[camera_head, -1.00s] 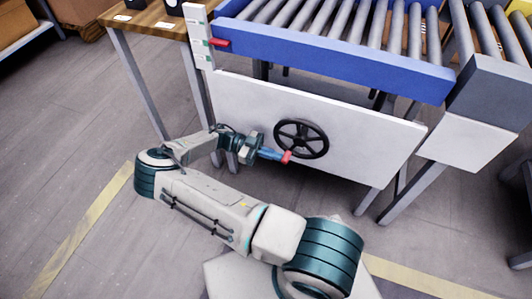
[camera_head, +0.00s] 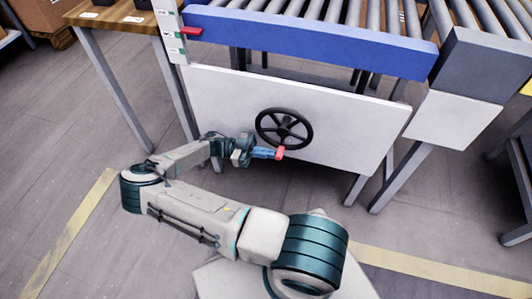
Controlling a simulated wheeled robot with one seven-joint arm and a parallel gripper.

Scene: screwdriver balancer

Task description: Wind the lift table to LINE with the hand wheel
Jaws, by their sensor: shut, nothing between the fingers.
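The black hand wheel (camera_head: 264,127) is on the white front panel (camera_head: 350,125) of the lift table. The lift table has a blue front rail (camera_head: 320,38) and grey rollers on top. A red pointer (camera_head: 190,31) at its left end lies against a white upright scale (camera_head: 171,40) with green marks; the lettering is too small to read. My gripper (camera_head: 279,153), with red fingertips, is shut and empty. It appears at the lower rim of the wheel; I cannot tell whether it touches.
A grey fixed conveyor end (camera_head: 485,65) with a white side panel stands to the right of the lift table. A wooden-topped table (camera_head: 115,17) stands at the left. Grey table legs stand below the panel. Yellow floor lines (camera_head: 65,240) cross the open floor.

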